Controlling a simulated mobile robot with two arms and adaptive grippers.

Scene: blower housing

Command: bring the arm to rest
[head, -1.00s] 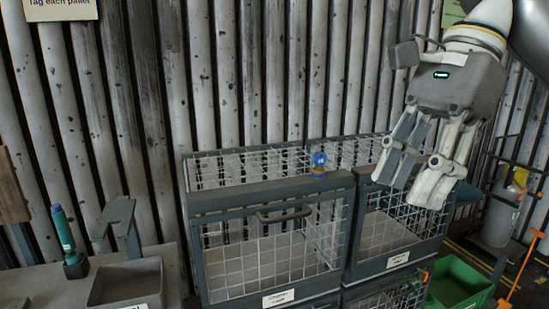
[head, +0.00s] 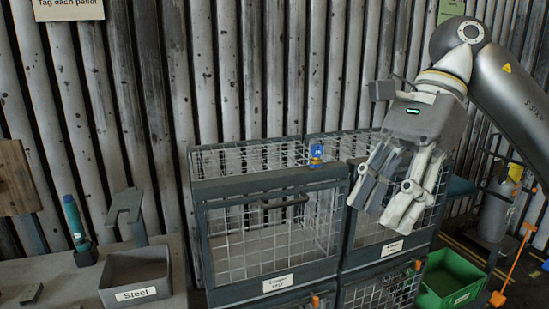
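My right gripper (head: 388,197) hangs in the right half of the head view, pointing down, in front of the right-hand wire cage (head: 398,247). Its fingers look close together, but I cannot tell whether they touch, and I see nothing held between them. The arm reaches in from the upper right. My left gripper is not in view.
A wire cage with a handle (head: 285,200) stands in the middle, with a small blue item (head: 316,152) on its top edge. A bin labelled Steel (head: 136,278) and a teal tool (head: 74,218) are at left. A green crate (head: 450,278) sits at lower right.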

